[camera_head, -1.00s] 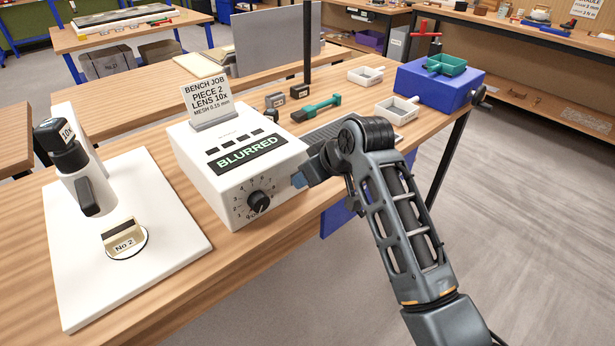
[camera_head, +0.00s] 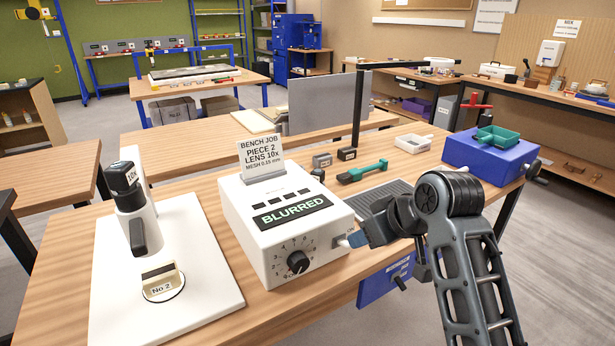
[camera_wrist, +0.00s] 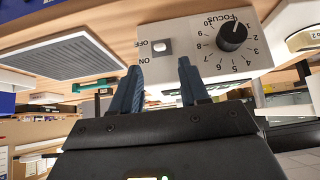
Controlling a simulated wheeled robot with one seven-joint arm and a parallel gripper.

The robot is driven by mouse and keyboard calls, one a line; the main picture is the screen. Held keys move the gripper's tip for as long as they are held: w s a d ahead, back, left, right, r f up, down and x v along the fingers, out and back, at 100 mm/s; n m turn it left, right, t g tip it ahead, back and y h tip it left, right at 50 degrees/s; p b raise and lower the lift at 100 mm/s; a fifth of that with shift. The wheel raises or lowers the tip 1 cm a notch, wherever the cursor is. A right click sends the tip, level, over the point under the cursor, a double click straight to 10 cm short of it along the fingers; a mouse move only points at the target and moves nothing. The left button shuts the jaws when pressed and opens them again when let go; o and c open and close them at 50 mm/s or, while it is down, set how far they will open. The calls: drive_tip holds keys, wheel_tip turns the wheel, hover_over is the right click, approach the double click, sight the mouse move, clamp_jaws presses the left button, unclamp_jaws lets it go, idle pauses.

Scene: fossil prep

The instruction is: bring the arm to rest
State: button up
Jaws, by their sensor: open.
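My gripper (camera_head: 350,240) is open and empty, at the right end of the control box's front face. The wrist view shows its two blue fingers (camera_wrist: 162,78) apart, pointing at the box's on/off switch (camera_wrist: 162,47); I cannot tell whether they touch the box. My arm is bent at the elbow, in front of the bench's right part. The white control box (camera_head: 262,222) shows "BLURRED" on its display (camera_head: 292,212). Its focus knob (camera_head: 297,262) also shows in the wrist view (camera_wrist: 232,36).
A white microscope (camera_head: 135,215) stands left on its plate (camera_head: 205,285), with piece No 2 (camera_head: 160,280) under it. A job card (camera_head: 262,155) stands on the box. A green-handled tool (camera_head: 362,171), grey mesh and blue box (camera_head: 480,155) lie right. Open floor lies beyond the front edge.

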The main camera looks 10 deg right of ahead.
drive_tip(key=s+a+f+m+t+h, duration=0.1)
drive_tip(key=s+f+m+t, duration=0.1)
drive_tip(key=s+f, duration=0.65)
drive_tip(key=s+a+f+m+t, duration=0.1)
drive_tip(key=s+f, duration=0.4)
drive_tip(key=s, duration=0.7)
drive_tip(key=s+r+t, duration=0.1)
drive_tip(key=s+r, duration=0.3)
drive_tip(key=s, duration=0.4)
drive_tip(key=s+r+t+h, duration=0.1)
drive_tip(key=s+r, duration=0.3)
drive_tip(key=s, duration=0.5)
drive_tip(key=s+r+t, duration=0.2)
drive_tip(key=s+r, duration=0.2)
drive_tip(key=s, duration=0.4)
drive_tip(key=shift+s+d+r+m+t, duration=0.2)
drive_tip(key=shift+s+d+m+t, duration=0.05)
drive_tip(key=shift+d+m+t, duration=0.1)
